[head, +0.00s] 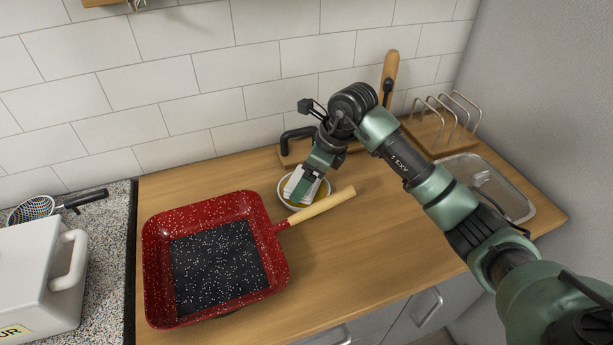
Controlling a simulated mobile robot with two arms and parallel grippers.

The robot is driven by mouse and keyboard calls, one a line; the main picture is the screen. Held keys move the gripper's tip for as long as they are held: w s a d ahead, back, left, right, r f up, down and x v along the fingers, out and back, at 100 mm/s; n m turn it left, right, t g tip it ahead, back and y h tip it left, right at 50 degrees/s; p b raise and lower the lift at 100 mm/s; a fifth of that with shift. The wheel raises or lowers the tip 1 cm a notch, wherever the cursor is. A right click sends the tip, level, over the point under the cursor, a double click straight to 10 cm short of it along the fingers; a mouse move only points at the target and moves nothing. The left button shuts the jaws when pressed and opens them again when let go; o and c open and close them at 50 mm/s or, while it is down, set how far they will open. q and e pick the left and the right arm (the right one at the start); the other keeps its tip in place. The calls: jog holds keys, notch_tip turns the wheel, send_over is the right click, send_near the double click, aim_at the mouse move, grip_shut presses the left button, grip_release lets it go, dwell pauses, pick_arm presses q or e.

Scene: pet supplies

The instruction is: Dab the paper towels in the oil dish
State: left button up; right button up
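The oil dish (285,200) is a small white round bowl with yellowish-brown oil, on the wooden counter just behind the pan handle. My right gripper (303,189) comes in from the right and points down into the dish. It appears shut on the white paper towels (297,188), which are down in the dish at the oil. The fingers hide part of the towels, and the exact contact is too small to make out. My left gripper is not in view.
A red speckled square pan (278,262) with a pale wooden handle (322,207) sits in front of the dish. A white canister (35,285) and strainer (32,208) stand left. A metal rack (447,112) and clear tray (527,212) are right.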

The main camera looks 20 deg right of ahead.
jog(key=shift+s+f+b, duration=0.1)
jog(key=shift+f+b, duration=0.35)
jog(key=shift+f, duration=0.1)
dwell(1.4)
jog(key=shift+r, duration=0.1)
jog(key=shift+r+p, duration=0.65)
jog(key=shift+r, duration=0.3)
jog(key=shift+r+p, duration=1.35)
jog(key=shift+r, duration=1.25)
